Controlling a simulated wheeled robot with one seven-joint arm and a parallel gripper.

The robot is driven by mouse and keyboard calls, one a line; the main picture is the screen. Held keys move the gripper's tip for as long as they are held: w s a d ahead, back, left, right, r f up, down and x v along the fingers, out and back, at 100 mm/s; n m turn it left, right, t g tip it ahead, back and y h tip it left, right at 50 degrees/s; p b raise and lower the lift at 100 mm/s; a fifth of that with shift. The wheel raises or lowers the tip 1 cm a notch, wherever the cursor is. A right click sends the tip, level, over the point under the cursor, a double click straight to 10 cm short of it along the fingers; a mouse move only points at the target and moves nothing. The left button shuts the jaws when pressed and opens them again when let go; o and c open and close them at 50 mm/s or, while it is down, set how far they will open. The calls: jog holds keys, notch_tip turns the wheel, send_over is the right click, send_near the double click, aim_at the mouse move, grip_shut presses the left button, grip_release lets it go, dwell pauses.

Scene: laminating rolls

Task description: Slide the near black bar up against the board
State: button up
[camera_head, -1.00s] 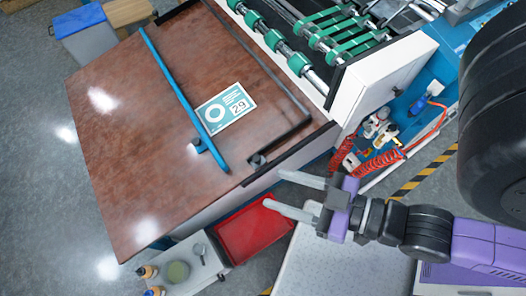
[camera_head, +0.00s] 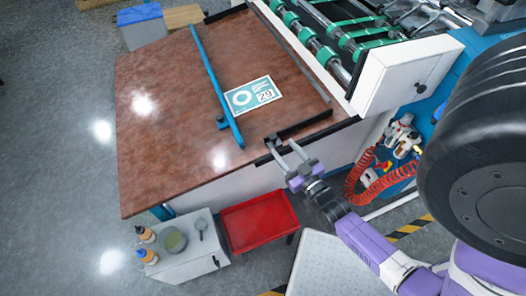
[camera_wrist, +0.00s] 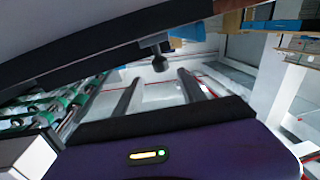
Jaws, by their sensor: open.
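The board, a white and teal card marked 29 (camera_head: 253,96), lies flat on the brown tabletop (camera_head: 165,125). The near black bar (camera_head: 306,124) lies along the table's near right edge, with a clear gap between it and the board. A dark knob (camera_head: 274,138) sits near its left end; a dark knob (camera_wrist: 160,60) also hangs from a long dark edge in the wrist view. My gripper (camera_head: 282,146) is open and empty at the table's near edge, its fingertips close to the knob. In the wrist view my gripper's fingers (camera_wrist: 158,85) are spread, with the knob beyond and between them.
A blue bar (camera_head: 214,83) runs along the board's left side. A long dark bar (camera_head: 297,58) borders the green-rollered machine (camera_head: 325,45). A red tray (camera_head: 258,222) and a white cabinet (camera_head: 190,248) with bottles stand below the table. The left tabletop is clear.

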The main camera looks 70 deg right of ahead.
aim_at(275, 139)
jog(key=shift+w, duration=0.25)
jog(key=x, duration=0.7)
jog(key=shift+s, duration=0.1)
grip_shut()
dwell(1.2)
